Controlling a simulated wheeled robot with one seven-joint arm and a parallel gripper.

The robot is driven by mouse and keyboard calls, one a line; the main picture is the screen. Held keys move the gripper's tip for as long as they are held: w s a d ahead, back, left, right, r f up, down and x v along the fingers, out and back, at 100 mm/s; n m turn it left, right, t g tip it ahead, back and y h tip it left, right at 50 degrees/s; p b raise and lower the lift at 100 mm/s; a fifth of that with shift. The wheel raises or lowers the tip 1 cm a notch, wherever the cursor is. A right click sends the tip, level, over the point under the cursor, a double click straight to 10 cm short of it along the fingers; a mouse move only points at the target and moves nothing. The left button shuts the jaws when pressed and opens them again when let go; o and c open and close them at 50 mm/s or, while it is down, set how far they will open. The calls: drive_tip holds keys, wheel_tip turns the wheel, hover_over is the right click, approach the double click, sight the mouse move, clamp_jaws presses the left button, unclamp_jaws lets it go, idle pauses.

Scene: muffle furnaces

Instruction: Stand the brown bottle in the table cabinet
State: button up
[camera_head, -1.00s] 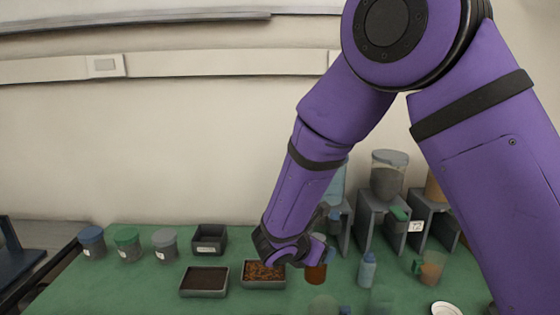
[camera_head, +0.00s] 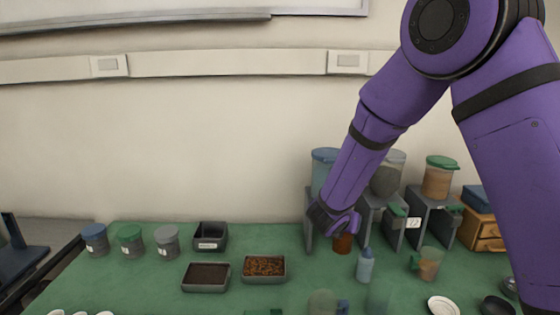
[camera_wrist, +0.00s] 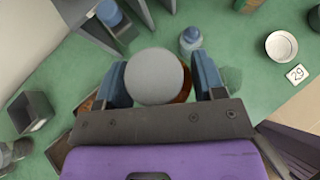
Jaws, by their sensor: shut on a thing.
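The brown bottle (camera_head: 343,243) is held in my gripper (camera_head: 341,226), in front of the grey dispenser stands at the back of the green table. In the wrist view its round pale grey top (camera_wrist: 158,76) sits between the two blue fingers of my gripper (camera_wrist: 163,82), with a brown edge showing at the right. I cannot tell how far its base is from the table. A small wooden cabinet (camera_head: 487,232) with drawer fronts stands at the right back, partly behind my arm.
Grey stands (camera_head: 419,222) with lidded containers line the back. A blue-capped bottle (camera_head: 365,267) and a green-handled jug (camera_head: 428,264) stand nearby on the right. A white dish (camera_head: 443,307) lies at the front right. Trays (camera_head: 206,278) and lidded cups (camera_head: 130,241) stand on the left.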

drive_tip(key=w+d+r+n+t+y, duration=0.1)
drive_tip(key=w+d+n+y, duration=0.1)
drive_tip(key=d, duration=1)
drive_tip(key=shift+w+d+n+y, duration=0.3)
drive_tip(key=shift+w+n+y, duration=0.15)
drive_tip(key=shift+w, duration=0.5)
drive_tip(key=shift+a, duration=0.1)
